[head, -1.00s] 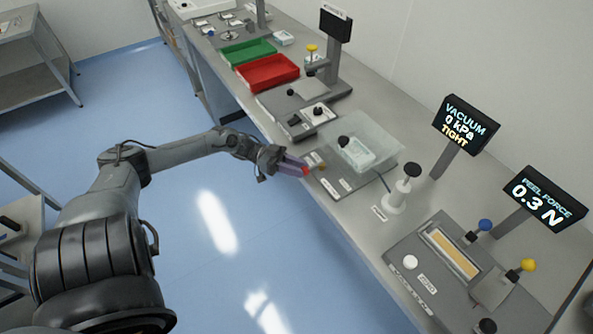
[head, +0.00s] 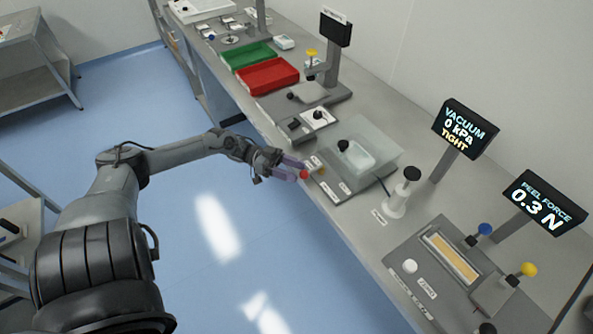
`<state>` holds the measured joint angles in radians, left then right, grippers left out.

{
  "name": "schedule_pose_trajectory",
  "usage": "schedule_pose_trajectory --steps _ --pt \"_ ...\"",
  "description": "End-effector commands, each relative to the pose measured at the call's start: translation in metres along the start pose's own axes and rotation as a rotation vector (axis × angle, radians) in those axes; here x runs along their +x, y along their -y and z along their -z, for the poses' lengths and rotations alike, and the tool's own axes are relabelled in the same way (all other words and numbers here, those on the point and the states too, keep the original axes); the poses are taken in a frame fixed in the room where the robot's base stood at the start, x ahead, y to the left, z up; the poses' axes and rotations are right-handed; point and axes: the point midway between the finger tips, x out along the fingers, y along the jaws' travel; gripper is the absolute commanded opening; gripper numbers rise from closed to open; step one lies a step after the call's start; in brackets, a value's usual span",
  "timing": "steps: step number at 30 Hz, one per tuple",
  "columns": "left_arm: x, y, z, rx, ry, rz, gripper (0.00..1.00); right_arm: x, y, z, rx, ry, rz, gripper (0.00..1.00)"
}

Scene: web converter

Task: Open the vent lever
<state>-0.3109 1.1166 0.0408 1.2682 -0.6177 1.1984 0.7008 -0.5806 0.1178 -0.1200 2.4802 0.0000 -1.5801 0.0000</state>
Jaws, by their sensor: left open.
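A small red knob (head: 304,174), which looks like the end of the vent lever, sits at the front left edge of the grey vacuum chamber base (head: 345,188). A small brass-coloured part (head: 322,170) is just right of it. My left gripper (head: 298,170) is open at this edge, its two purplish fingers apart, with the red knob close to the lower fingertip. I cannot tell whether they touch. The lever's arm is too small to make out. The clear chamber lid (head: 372,142) with a black knob covers a white item. My right gripper is not in view.
The vacuum display (head: 465,128) reads 0 kPa TIGHT. A white hand pump (head: 400,195) stands right of the chamber. The peel-force fixture (head: 455,265) is at the lower right. Red (head: 267,76) and green (head: 248,56) trays stand farther back. Open floor lies left of the bench.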

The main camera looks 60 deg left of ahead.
Motion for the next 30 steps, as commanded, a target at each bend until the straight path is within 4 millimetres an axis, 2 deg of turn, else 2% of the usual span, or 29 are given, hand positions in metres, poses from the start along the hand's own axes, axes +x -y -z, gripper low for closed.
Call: schedule_pose_trajectory --steps 9,15,21,30 --pt "-0.055 0.001 -0.001 -0.001 0.005 0.003 0.57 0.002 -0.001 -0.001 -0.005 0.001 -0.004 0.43" --pt "-0.081 0.001 -0.001 0.0 0.004 0.002 0.57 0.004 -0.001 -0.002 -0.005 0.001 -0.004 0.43" --pt "-0.091 0.0 0.0 0.0 0.002 0.001 0.57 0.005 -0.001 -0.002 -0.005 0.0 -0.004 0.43" --pt "-0.092 0.0 0.0 0.001 0.001 0.001 0.57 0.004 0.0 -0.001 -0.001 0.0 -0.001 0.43"
